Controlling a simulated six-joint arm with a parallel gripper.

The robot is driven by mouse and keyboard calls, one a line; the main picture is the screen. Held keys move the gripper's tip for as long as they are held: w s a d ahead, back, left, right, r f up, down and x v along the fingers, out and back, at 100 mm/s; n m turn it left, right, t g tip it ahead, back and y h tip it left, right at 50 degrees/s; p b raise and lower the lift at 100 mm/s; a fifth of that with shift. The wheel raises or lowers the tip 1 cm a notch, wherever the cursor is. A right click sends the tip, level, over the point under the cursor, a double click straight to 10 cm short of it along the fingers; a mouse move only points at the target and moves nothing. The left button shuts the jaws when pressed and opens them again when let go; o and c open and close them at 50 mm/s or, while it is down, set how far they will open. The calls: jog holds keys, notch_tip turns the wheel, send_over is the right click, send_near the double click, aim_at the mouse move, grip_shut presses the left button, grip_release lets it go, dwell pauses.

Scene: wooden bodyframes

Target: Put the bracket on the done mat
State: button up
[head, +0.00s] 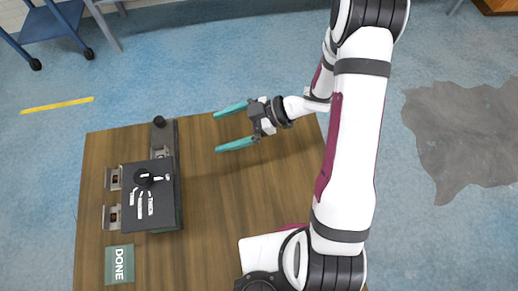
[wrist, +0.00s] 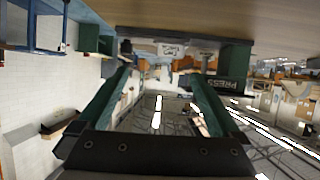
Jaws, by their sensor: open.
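The done mat (head: 119,264) is a green-grey square marked DONE, at the table's front left, and its visible surface is bare. Two small grey metal pieces, an upper one (head: 113,178) and a lower one (head: 111,217), stand along the left side of a dark box. They look like brackets, but I cannot tell which one the task means. My gripper (head: 217,133) is open and empty, its teal fingers pointing left, to the right of the box. In the wrist view my gripper (wrist: 160,76) has nothing between its fingers.
The dark box (head: 165,212) has a black knob and white labels on top. Behind it stands a grey fixture (head: 162,145) with a black knob. In the wrist view a dark green block (wrist: 232,84) reads PRESS. The wooden table (head: 225,205) is clear right of the box.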

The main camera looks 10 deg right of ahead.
jog(key=w+d+r+m+t+h, duration=0.4)
jog(key=w+d+m+t+h, duration=0.3)
jog(key=w, duration=0.4)
jog(key=s+d+r+m+h, duration=0.1)
jog(key=d+r+m+h, duration=0.4)
jog(key=d, duration=0.3)
jog(key=s+d+r+m+g+h, duration=0.1)
jog(key=s+d+r+m+h, duration=0.25)
jog(key=s, duration=0.25)
jog(key=s+a+m+g, duration=0.2)
jog(key=s, duration=0.5)
jog(key=s+a+m+g+y, duration=0.1)
jog(key=s+a+m+g, duration=0.1)
jog(key=s, duration=0.6)
jog(key=shift+s+r+m+g, duration=0.2)
jog(key=shift+s+m+g, duration=0.1)
jog(key=shift+m+g, duration=0.4)
jog(key=s+a+y, duration=0.1)
jog(key=s+a, duration=0.1)
jog(key=s+a+m+g+y, duration=0.1)
jog(key=s+a, duration=0.1)
jog(key=s, duration=0.1)
jog(key=s+a+r+m+y, duration=0.1)
jog(key=s+a, duration=0.1)
jog(key=shift+s+a+g, duration=0.15)
jog(key=shift+s+g, duration=0.15)
jog(key=shift+g, duration=0.1)
jog(key=shift+c, duration=1.2)
jog(key=shift+w+r, duration=0.1)
